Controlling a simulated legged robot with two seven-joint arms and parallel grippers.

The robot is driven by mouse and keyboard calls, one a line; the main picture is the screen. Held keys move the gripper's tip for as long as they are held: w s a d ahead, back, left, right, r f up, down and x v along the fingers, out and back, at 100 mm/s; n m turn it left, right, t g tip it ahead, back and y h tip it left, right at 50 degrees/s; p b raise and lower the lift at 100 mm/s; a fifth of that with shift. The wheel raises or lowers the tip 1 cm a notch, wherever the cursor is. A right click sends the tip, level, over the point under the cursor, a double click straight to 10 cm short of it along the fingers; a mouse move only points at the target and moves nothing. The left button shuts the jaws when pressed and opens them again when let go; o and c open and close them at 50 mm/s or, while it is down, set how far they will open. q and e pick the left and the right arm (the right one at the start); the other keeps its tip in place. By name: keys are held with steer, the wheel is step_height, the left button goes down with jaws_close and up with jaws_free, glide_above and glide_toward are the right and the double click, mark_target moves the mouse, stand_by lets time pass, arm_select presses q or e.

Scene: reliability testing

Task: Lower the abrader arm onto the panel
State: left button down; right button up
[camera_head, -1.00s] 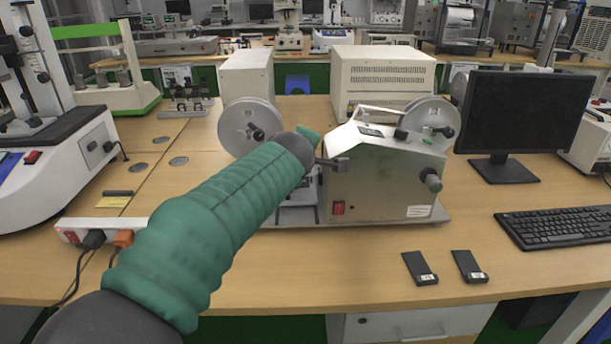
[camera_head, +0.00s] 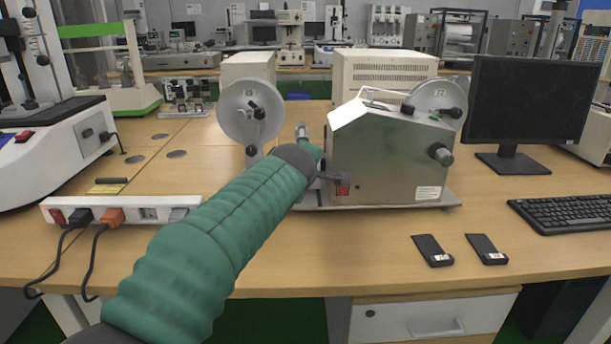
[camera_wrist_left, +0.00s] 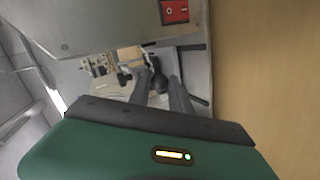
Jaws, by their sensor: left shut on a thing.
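The abrader is a metal box (camera_head: 385,155) with a reel on each side, standing on a flat base. My left arm reaches across to its left side, and my left gripper (camera_head: 312,152) is low beside the box, left of the red switch (camera_head: 343,190). The sleeve and hand hide its fingertips in the head view. In the left wrist view, the two dark fingers (camera_wrist_left: 162,92) close around a dark round knob (camera_wrist_left: 157,80), which seems to belong to the abrader arm. The panel and most of the abrader arm are hidden. My right gripper is not in view.
A monitor (camera_head: 530,105) and keyboard (camera_head: 570,215) stand to the right. Two small black items (camera_head: 432,250) lie at the front. A power strip (camera_head: 120,211) with cables is at the front left. The table in front of the abrader is mostly clear.

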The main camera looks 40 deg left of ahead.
arm_select(q)
steer(key=shift+s+f, duration=0.1)
steer(key=shift+f, duration=0.6)
steer(key=c, duration=1.2)
jaws_free()
steer(key=shift+s+r, duration=0.1)
steer(key=shift+s, duration=0.05)
steer(key=shift+c, duration=0.2)
steer(key=shift+w, duration=0.25)
steer(key=shift+r, duration=0.15)
steer(key=b+v, duration=0.5)
steer(key=v, duration=1.1)
steer(key=shift+s+d+r, duration=0.2)
steer(key=shift+d, duration=0.05)
